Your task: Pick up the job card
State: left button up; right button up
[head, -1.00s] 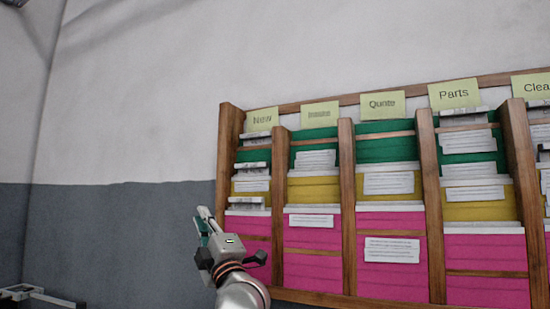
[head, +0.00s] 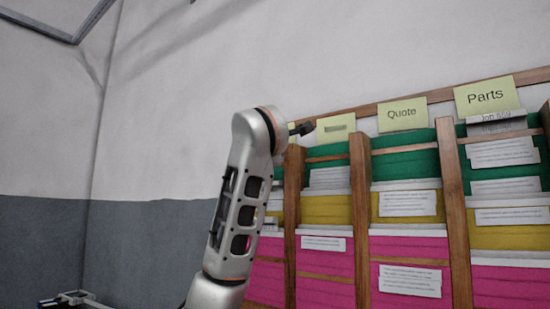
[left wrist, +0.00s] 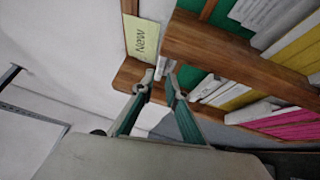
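Pale job cards stand in the wall rack's pockets. One lettered card (head: 495,118) tops the Parts column in the head view. In the left wrist view, a pale card edge (left wrist: 161,66) shows under the yellow "New" label (left wrist: 141,38), just past my fingertips. My left gripper (left wrist: 158,83) is open, with its two fingers apart at the top of that column. I cannot tell whether the card edge lies between the fingers or beyond them. In the head view my left arm hides the gripper and the New column's top. My right gripper is not in view.
The wooden rack has upright dividers (head: 365,215) close beside the columns, with green, yellow and pink folders. A thick wooden divider (left wrist: 225,55) is near my left fingers on the right. The wall (head: 160,130) left of the rack is bare.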

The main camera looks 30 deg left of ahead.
pick_arm(q)
jog(key=p+x, duration=0.2)
jog(key=x, duration=0.3)
jog(key=shift+w, duration=0.4)
jog(key=shift+d, duration=0.1)
grip_shut()
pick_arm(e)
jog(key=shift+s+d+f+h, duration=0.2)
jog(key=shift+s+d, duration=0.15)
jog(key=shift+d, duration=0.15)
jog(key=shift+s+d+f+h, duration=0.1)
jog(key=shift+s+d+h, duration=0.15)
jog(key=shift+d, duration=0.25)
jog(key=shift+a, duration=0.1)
pick_arm(q)
jog(key=shift+s, duration=0.1)
